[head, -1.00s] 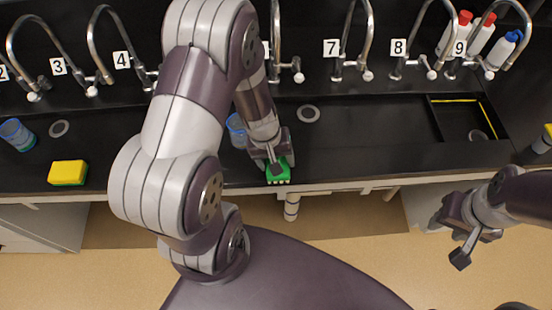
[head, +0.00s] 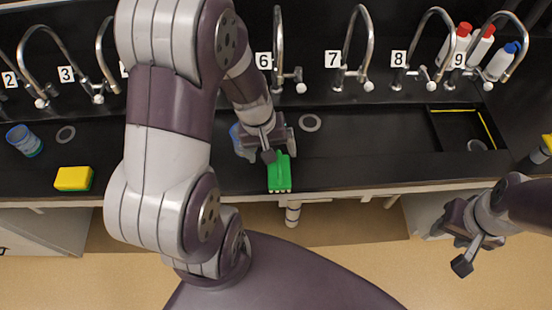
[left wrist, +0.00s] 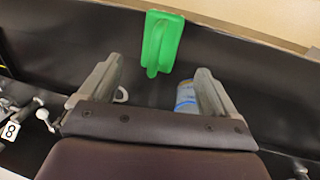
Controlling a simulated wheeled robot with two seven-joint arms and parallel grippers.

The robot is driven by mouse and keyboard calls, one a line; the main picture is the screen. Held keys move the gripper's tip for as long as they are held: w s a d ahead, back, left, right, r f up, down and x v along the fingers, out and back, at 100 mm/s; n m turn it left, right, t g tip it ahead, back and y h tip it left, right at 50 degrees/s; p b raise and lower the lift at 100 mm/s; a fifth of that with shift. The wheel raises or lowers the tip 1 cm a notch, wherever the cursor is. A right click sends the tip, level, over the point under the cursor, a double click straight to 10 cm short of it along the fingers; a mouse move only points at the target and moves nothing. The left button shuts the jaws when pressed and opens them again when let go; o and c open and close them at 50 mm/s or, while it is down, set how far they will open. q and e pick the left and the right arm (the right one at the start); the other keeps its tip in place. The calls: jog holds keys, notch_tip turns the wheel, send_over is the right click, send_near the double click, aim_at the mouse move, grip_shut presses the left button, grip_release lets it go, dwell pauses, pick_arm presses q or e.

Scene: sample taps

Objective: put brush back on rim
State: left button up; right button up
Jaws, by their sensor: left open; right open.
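The green brush (head: 280,173) lies on the black front rim (head: 340,175) of the sink counter, below the tap labelled 6. Its bristle end points toward the front edge in the head view. It also shows in the left wrist view (left wrist: 161,42), just beyond my open fingers and apart from them. My left gripper (head: 276,146) is open and empty, at the back end of the brush. It also shows in the left wrist view (left wrist: 160,85). My right gripper (head: 462,250) is open and empty over the floor at the right, in front of the counter.
Taps line the back. A recessed basin (head: 440,145) is at the right. The rim right of the brush is clear.

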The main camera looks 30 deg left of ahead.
pick_arm(q)
jog(key=s+d+r+m+y, duration=0.1)
jog(key=s+d+r+m, duration=0.2)
jog(key=d+r+m, duration=0.1)
jog(key=r+m, duration=0.1)
jog(key=m, duration=0.1)
jog(key=shift+r+m+y, duration=0.2)
jog(key=shift+m+y, duration=0.1)
jog(key=shift+y, duration=0.1)
